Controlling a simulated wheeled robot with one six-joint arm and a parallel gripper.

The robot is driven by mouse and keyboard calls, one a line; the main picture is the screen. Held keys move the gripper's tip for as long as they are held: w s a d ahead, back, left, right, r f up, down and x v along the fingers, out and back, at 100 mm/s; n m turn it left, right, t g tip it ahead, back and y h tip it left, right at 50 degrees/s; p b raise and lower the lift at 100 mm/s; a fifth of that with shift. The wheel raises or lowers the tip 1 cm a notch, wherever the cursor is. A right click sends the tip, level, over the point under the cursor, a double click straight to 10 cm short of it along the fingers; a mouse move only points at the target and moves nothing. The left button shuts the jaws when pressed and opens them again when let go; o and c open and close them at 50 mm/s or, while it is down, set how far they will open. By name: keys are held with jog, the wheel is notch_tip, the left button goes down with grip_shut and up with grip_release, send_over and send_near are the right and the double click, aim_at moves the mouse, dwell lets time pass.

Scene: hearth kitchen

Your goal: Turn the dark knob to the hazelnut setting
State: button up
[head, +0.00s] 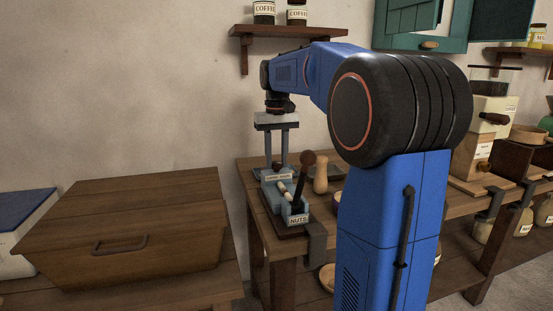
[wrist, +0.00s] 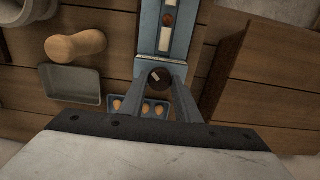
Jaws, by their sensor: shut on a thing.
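The dark round knob (wrist: 158,77) sits on the blue-grey nut device and carries a pale mark on its top. My gripper (wrist: 160,71) is shut on the knob, one finger on each side. In the head view my gripper (head: 277,166) points straight down at the back of the device (head: 270,190); the knob cannot be made out there. A pale label plate (head: 278,177) lies at the fingertips, its writing too small to read. I cannot read which setting the mark points to.
A lever with a brown ball (head: 308,158) rises at the device's front, near a NUTS label (head: 298,219). A tray of several nuts (wrist: 137,108), an empty grey tray (wrist: 75,85) and a wooden peg-like piece (wrist: 76,45) stand close by. A wooden chest (head: 130,225) is left.

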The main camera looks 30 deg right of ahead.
aim_at(277, 162)
dwell(0.4)
jog(key=o, duration=1)
jog(key=shift+o, duration=0.2)
notch_tip(277, 162, up, 18)
jog(key=shift+f, duration=0.25)
